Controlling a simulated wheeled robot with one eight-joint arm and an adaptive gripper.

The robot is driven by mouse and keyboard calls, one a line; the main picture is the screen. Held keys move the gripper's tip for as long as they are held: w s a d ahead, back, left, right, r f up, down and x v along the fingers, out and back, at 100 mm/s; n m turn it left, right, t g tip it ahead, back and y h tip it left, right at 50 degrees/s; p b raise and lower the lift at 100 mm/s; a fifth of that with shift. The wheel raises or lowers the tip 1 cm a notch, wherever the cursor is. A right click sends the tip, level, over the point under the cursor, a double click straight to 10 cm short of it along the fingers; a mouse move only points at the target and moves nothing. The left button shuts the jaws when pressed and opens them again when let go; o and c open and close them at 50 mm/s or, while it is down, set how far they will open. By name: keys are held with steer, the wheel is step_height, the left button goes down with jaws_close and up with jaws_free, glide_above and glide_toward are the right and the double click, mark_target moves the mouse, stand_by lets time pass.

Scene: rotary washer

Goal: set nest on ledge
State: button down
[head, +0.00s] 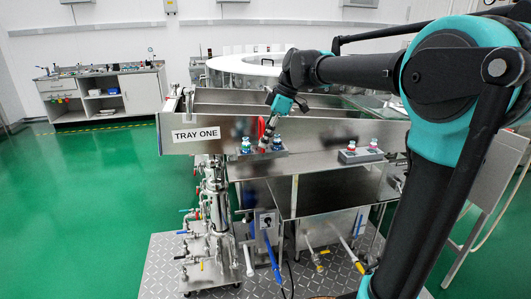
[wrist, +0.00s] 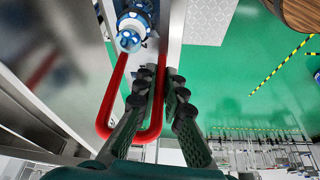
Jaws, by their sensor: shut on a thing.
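The nest (head: 281,153) is a small grey block with blue-topped vials and a red loop handle (wrist: 110,95). It is at the front of the metal machine in the head view, partly behind my gripper (head: 265,149). In the wrist view my gripper (wrist: 158,112) has its dark fingers on either side of one leg of the red handle, shut on it. A blue and white vial (wrist: 131,38) shows beyond the fingers. The ledge (head: 318,163) is the narrow metal strip along the machine's front. I cannot tell whether the nest touches it.
A second grey nest (head: 361,155) with vials stands to the right on the front. A steel trough labelled TRAY ONE (head: 340,120) lies behind, with a round white-rimmed washer (head: 240,62) further back. Pipes and valves (head: 213,200) stand below. Green floor is free at left.

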mark_target(265, 152)
steer(key=shift+f, duration=2.35)
steer(key=shift+f, duration=0.1)
steer(key=c, duration=1.6)
jaws_free()
steer(key=v, duration=1.2)
steer(key=s+d+f+m+t+h, duration=0.1)
steer(key=s+d+f+m, duration=0.5)
steer(key=f, duration=0.5)
steer(key=s+d+f+m+t+h, duration=0.2)
steer(key=s+d+f+m, duration=0.4)
steer(key=f, duration=0.5)
steer(key=s+d+f+m+t+h, duration=0.1)
steer(key=s+d+f+m, duration=0.5)
steer(key=f, duration=0.5)
steer(key=shift+s+d+f+m+t+h, duration=0.3)
steer(key=shift+s+d+m, duration=0.1)
steer(key=shift+s, duration=0.1)
